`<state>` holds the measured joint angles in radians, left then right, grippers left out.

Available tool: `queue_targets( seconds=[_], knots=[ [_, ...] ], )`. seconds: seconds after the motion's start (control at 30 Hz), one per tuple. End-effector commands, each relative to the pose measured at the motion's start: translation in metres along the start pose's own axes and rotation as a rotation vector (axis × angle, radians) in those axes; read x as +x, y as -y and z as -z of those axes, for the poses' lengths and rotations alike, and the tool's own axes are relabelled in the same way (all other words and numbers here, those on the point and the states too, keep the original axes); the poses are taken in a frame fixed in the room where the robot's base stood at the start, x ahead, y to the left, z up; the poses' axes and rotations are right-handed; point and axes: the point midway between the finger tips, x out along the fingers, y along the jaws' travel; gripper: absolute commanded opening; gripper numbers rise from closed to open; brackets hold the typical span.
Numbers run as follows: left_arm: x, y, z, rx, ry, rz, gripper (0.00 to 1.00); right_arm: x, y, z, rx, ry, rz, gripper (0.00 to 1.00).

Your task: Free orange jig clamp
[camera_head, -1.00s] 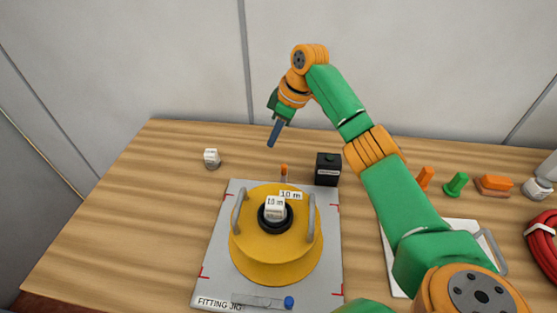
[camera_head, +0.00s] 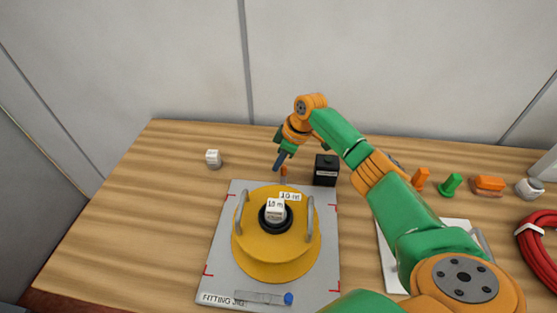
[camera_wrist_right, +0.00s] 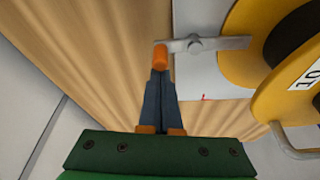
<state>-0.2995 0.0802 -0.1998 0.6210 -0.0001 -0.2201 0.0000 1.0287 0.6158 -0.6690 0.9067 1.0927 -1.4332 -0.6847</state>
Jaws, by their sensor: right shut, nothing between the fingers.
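The orange jig clamp knob (camera_head: 284,171) stands at the back edge of the grey fitting jig (camera_head: 219,262), behind the yellow reel (camera_head: 277,265). In the right wrist view the orange knob (camera_wrist_right: 160,57) sits at the end of a grey clamp bar (camera_wrist_right: 220,43) that reaches toward the reel. My right gripper (camera_head: 278,167) is shut and empty, pointing down beside the knob. In the right wrist view its fingertips (camera_wrist_right: 160,74) are together right at the knob; I cannot tell whether they touch it. My left gripper is not in view.
A blue-ended clamp bar (camera_head: 262,298) lies along the jig's front. A black box (camera_head: 326,169) stands right of the orange knob.

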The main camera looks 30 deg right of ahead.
Motion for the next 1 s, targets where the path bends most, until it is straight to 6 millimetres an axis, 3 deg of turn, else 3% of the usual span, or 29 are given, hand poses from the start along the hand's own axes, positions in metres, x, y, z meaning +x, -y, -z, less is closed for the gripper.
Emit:
queue_targets(
  seconds=[0.77, 1.0],
  knots=[
    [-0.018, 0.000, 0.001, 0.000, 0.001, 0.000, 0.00, -0.002, -0.001, 0.000, 0.089, 0.001, -0.031, 0.00],
    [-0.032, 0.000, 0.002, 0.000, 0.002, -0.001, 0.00, -0.002, 0.001, 0.003, 0.154, 0.002, -0.052, 0.00]
  ],
)
